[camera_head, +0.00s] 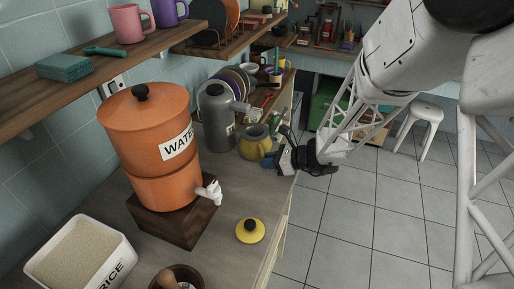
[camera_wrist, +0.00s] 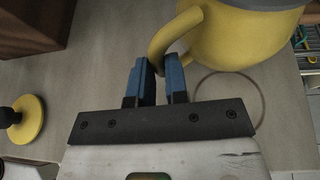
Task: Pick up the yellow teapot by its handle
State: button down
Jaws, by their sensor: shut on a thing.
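The yellow teapot (camera_head: 255,143) is at the counter's right edge in the head view, without its lid. In the wrist view the teapot body (camera_wrist: 235,38) fills the top right, with its curved handle (camera_wrist: 173,32) at the fingertips. My gripper (camera_head: 270,160) reaches it from the right; its blue fingers (camera_wrist: 160,68) are shut on the lower part of the handle. A thin ring outline shows on the counter below the teapot; I cannot tell whether the base touches the counter. The yellow lid (camera_head: 250,230) with a black knob lies apart nearer the front, also in the wrist view (camera_wrist: 27,118).
An orange water dispenser (camera_head: 150,130) stands on a dark wooden block (camera_head: 174,220) to the left. A grey metal bottle (camera_head: 215,122) is just left of the teapot. A rice bin (camera_head: 75,262) and wooden bowl (camera_head: 188,272) are in front. Open floor lies to the right.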

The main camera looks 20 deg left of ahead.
aim_at(264, 153)
jog(key=shift+r, duration=0.3)
jog(key=shift+r, duration=1.6)
jog(key=s+d+r, duration=0.1)
jog(key=s+d, duration=0.8)
jog(key=s, duration=0.4)
jog(key=shift+s+r, duration=0.1)
jog(key=shift+r, duration=0.1)
dwell(0.8)
